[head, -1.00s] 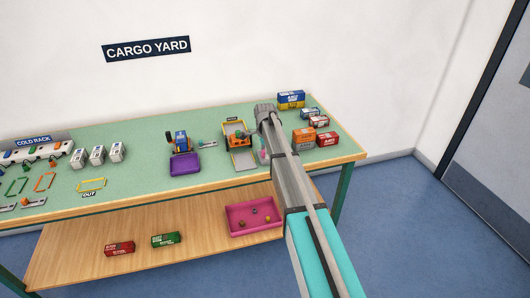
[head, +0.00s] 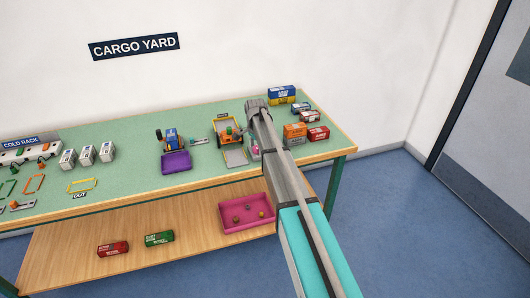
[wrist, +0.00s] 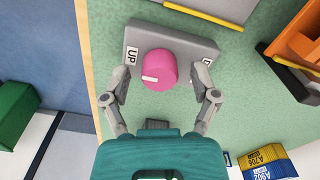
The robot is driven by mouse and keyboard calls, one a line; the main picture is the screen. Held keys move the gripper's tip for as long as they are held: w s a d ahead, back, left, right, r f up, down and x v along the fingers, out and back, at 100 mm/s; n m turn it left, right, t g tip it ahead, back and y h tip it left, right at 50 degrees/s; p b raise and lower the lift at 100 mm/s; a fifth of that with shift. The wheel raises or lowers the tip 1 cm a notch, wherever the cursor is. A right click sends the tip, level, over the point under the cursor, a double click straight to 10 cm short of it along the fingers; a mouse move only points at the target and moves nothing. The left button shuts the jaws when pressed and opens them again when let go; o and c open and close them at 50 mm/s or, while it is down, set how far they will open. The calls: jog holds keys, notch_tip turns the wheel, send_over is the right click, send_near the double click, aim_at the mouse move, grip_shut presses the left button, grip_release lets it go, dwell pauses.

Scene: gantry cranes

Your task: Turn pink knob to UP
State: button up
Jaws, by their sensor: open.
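The pink knob (wrist: 158,69) stands on a grey plate (wrist: 207,48) in the wrist view. A white UP label (wrist: 130,57) is on the plate's left end, and a second, partly covered label starting with D is on its right end. The knob's white mark points left on its lower left side. My gripper (wrist: 157,78) is open, with one finger on each side of the knob; I cannot tell whether either touches it. In the head view a bit of the pink knob (head: 254,153) shows beside my arm, which hides the gripper's fingers.
The green table's front edge is close.

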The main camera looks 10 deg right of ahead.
aim_at(256, 147)
jog(key=n, duration=0.3)
jog(key=shift+n, duration=0.4)
jog(key=n, duration=2.4)
jog(key=shift+n, duration=0.4)
jog(key=n, duration=0.3)
jog(key=shift+n, duration=0.4)
notch_tip(256, 147, up, 14)
jog(key=p, duration=1.4)
jog(key=s+f+m+b, duration=0.2)
jog(key=s+m, duration=0.8)
jog(key=s, duration=0.8)
jog(key=shift+s+a, duration=0.25)
jog(key=shift+a, duration=0.05)
